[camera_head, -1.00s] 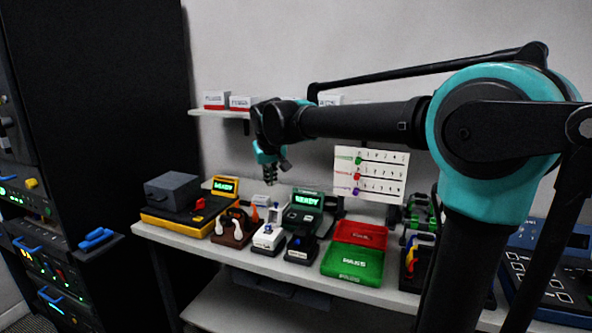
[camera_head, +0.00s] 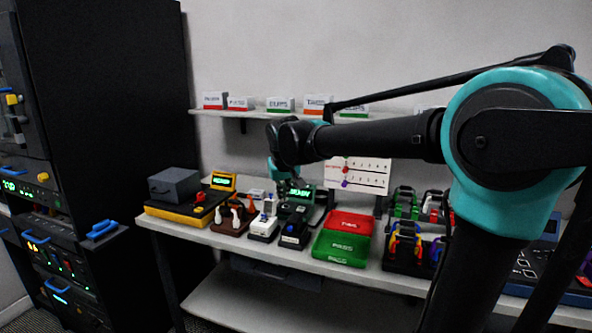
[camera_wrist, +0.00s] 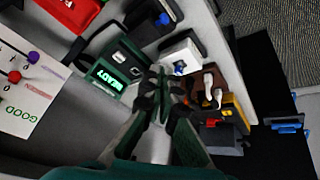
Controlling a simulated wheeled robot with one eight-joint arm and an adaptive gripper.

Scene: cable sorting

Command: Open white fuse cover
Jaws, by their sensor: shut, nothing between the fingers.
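A small white unit (camera_head: 264,225) with a blue part stands on a dark base on the bench; I take it for the fuse cover. In the wrist view the white unit (camera_wrist: 182,55) with its blue part lies just beyond the fingertips. My gripper (camera_head: 289,184) hangs over the bench, behind and slightly right of the unit in the head view. In the wrist view my gripper (camera_wrist: 166,86) is shut and empty, apart from the white unit. Whether the cover is open cannot be told at this size.
A green READY display unit (camera_head: 298,197) stands close to my gripper. A brown holder with white-handled parts (camera_head: 232,218) is left of the white unit. Red (camera_head: 350,222) and green (camera_head: 341,247) trays lie to the right. A black cabinet (camera_head: 95,120) stands at left.

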